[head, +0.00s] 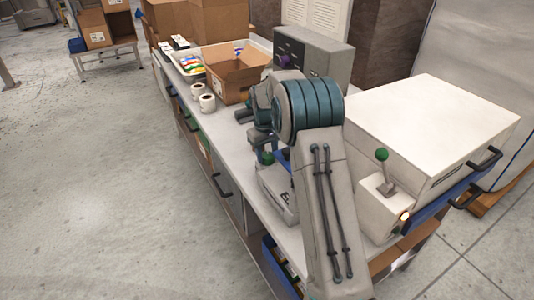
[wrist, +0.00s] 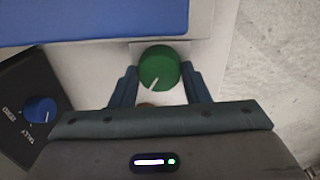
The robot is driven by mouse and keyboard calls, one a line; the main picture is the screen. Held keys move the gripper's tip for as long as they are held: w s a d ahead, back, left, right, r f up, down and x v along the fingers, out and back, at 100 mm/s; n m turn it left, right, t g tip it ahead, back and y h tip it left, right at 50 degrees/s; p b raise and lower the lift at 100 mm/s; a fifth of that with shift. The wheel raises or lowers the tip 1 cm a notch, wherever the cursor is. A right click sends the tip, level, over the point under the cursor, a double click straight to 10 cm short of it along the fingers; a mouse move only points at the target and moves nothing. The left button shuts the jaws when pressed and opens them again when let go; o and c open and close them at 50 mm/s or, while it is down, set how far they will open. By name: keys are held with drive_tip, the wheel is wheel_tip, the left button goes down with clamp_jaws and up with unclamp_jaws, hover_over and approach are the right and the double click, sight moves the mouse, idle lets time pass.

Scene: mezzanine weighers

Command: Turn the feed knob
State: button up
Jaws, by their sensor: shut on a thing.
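A round green knob (wrist: 158,67) with a white pointer line sits on a pale panel in the wrist view. Its pointer aims down and slightly left. I see no readable label naming it as the feed knob. My gripper (wrist: 159,80) is shut on this knob, with one dark blue finger on each side. In the head view the green knob (head: 267,158) shows beside my arm, on a white machine (head: 278,192) on the bench. My arm hides most of my gripper there.
A blue knob (wrist: 40,108) on a black panel lies left of the green one. On the bench (head: 230,136) stand a cardboard box (head: 232,87), white rolls (head: 207,103), a grey unit with a purple knob (head: 284,61), and a lever with a green ball (head: 382,155).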

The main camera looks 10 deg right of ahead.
drive_tip(key=m, duration=0.4)
drive_tip(key=shift+m, duration=0.3)
drive_tip(key=m, duration=0.3)
drive_tip(key=shift+w+m, duration=0.1)
drive_tip(key=shift+m, duration=0.2)
drive_tip(key=m+p, duration=0.1)
drive_tip(key=m, duration=0.6)
drive_tip(key=shift+d+r+g, duration=0.1)
drive_tip(key=shift+d+g, duration=0.05)
drive_tip(key=shift+g, duration=0.15)
drive_tip(key=m+p, duration=0.1)
drive_tip(key=m, duration=0.5)
drive_tip(key=shift+m+y, duration=0.3)
drive_tip(key=m+p, duration=0.1)
drive_tip(key=m, duration=0.4)
drive_tip(key=shift+m, duration=0.3)
drive_tip(key=o, duration=1)
